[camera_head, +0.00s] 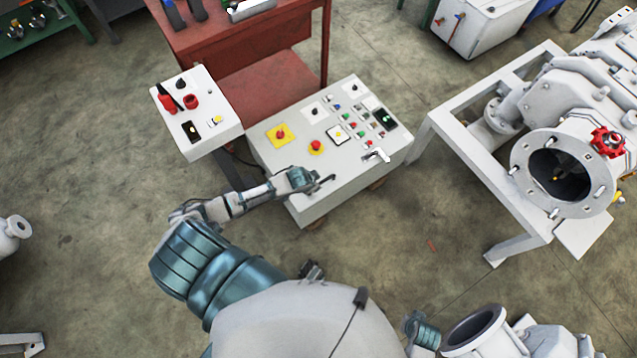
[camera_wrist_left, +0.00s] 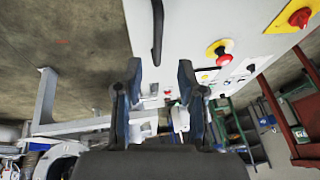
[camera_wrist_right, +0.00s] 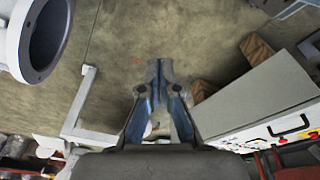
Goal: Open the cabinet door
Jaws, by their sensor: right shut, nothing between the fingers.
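The cabinet (camera_head: 285,157) is a low light-grey box with a sloped top panel of buttons and switches. A slim dark handle (camera_head: 325,181) lies on its panel near the front edge; it shows as a black curved bar in the left wrist view (camera_wrist_left: 157,32). My left gripper (camera_wrist_left: 158,72) is open, its fingers apart just above the panel, with the handle beyond the fingertips and nothing clearly held. My right gripper (camera_wrist_right: 159,68) is shut and empty over the floor, apart from the cabinet.
A smaller control box (camera_head: 196,112) with red knobs stands to the left, and a red workbench (camera_head: 262,80) behind. A white machine frame (camera_head: 480,165) with a flanged pipe (camera_head: 562,175) is at the right. The floor in front of the cabinet is mostly clear.

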